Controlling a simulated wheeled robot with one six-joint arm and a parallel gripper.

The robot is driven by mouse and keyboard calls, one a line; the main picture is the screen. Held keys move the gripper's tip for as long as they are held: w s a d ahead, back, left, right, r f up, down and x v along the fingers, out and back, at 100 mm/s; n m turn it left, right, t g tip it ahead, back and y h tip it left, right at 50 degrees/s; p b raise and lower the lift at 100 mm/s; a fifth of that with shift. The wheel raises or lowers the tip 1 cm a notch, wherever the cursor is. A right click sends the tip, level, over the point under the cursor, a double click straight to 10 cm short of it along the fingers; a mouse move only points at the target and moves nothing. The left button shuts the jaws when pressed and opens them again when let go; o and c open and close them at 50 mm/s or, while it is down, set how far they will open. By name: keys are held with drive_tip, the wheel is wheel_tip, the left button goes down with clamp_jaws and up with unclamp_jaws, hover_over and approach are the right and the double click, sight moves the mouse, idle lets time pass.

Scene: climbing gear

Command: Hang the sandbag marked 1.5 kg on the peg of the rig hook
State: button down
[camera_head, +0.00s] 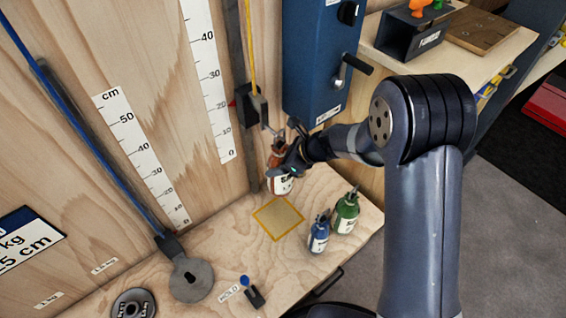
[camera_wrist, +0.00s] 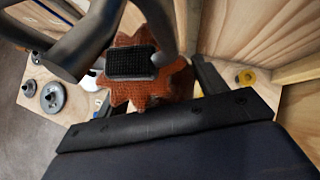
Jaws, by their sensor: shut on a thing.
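My gripper (camera_head: 290,168) is shut on an orange-brown sandbag (camera_head: 280,184) with a white label, held above the bench. The label's writing is too small to read. In the wrist view the bag's orange-brown gathered top (camera_wrist: 150,88) fills the space by my gripper (camera_wrist: 135,62). The rig hook (camera_head: 254,104), a dark block on a yellow strap, hangs against the wooden wall just above the bag. Its peg (camera_head: 271,131) points toward the bag's top. I cannot tell whether the bag touches the peg. A blue sandbag (camera_head: 319,235) and a green sandbag (camera_head: 346,212) stand on the bench.
A yellow-outlined square (camera_head: 278,217) lies on the bench below the held bag. A blue box with a crank (camera_head: 325,60) is close right of the hook.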

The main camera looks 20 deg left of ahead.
drive_tip(key=shift+w+a+r, duration=0.1)
drive_tip(key=shift+w+a, duration=0.35)
drive_tip(key=shift+a, duration=0.35)
drive_tip(key=shift+w+a+f, duration=0.25)
drive_tip(key=shift+a+f, duration=0.2)
drive_tip(key=shift+a, duration=0.05)
drive_tip(key=c, duration=0.5)
unclamp_jaws()
drive_tip(key=o, duration=0.3)
drive_tip(key=shift+f, duration=0.1)
drive_tip(key=shift+o, duration=0.2)
drive_tip(key=shift+s+d+f, duration=0.1)
drive_tip(key=shift+f, duration=0.05)
drive_tip(key=p+v, duration=0.2)
drive_tip(key=v, duration=0.9)
